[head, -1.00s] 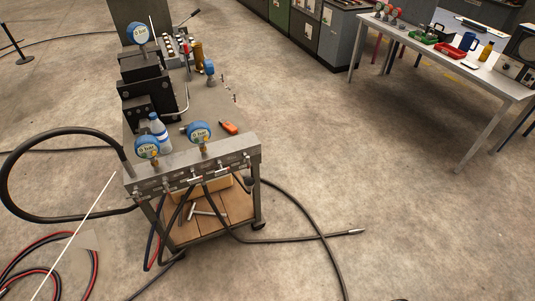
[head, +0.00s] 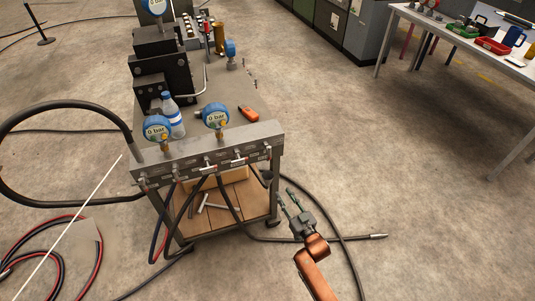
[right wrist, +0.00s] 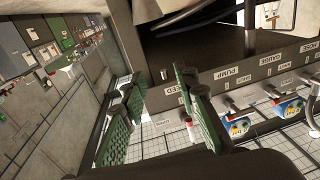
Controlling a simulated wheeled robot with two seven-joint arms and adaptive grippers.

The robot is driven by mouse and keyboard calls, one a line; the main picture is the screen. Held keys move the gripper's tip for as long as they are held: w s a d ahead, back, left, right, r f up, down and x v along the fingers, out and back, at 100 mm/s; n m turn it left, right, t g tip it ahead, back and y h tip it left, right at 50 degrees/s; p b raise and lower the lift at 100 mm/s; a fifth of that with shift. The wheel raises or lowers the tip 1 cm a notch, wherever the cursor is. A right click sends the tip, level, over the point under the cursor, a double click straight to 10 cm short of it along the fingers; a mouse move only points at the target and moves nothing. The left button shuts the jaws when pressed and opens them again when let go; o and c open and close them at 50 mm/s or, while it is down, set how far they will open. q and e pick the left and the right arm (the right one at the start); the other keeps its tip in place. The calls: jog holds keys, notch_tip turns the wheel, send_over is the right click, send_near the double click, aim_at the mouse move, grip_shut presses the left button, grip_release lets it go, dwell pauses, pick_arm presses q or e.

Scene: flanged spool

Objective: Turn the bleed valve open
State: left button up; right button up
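The manifold (head: 205,158) runs along the cart's front edge with several small lever valves on its face. In the right wrist view, a BLEED label (right wrist: 172,89) shows near the manifold's end, with a red-tipped lever (right wrist: 189,123) close to it, partly hidden by a finger. The labels are too small to read in the head view. My right gripper (head: 289,203) is open and empty, low and to the right of the manifold's right end. Its green-padded fingers (right wrist: 160,76) stand apart in the right wrist view; contact with the lever cannot be told. My left gripper is not in view.
Two blue gauges (head: 215,116) reading 0 bar stand on the manifold. A bottle (head: 173,115) and an orange device (head: 249,113) are on the cart top. Black hoses (head: 340,250) lie on the floor by the cart. A bench (head: 470,50) stands at the far right.

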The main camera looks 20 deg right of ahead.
aim_at(270, 152)
notch_tip(270, 152, up, 17)
jog(key=w+a+t+y+b, duration=0.2)
jog(key=w+t, duration=0.1)
jog(key=t, duration=0.1)
jog(key=shift+n, duration=0.4)
jog(key=x, duration=0.4)
jog(key=b+x, duration=0.1)
jog(key=x, duration=0.1)
jog(key=shift+w+a, duration=0.2)
jog(key=shift+a, duration=0.15)
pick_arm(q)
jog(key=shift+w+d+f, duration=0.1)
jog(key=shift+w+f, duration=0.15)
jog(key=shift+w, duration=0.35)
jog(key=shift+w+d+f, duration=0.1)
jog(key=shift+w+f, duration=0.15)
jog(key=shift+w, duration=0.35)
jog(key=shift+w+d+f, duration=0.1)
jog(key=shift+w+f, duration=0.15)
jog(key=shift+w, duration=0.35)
pick_arm(e)
jog(key=shift+w+r, duration=0.25)
jog(key=shift+w, duration=0.15)
jog(key=shift+c, duration=0.2)
grip_shut()
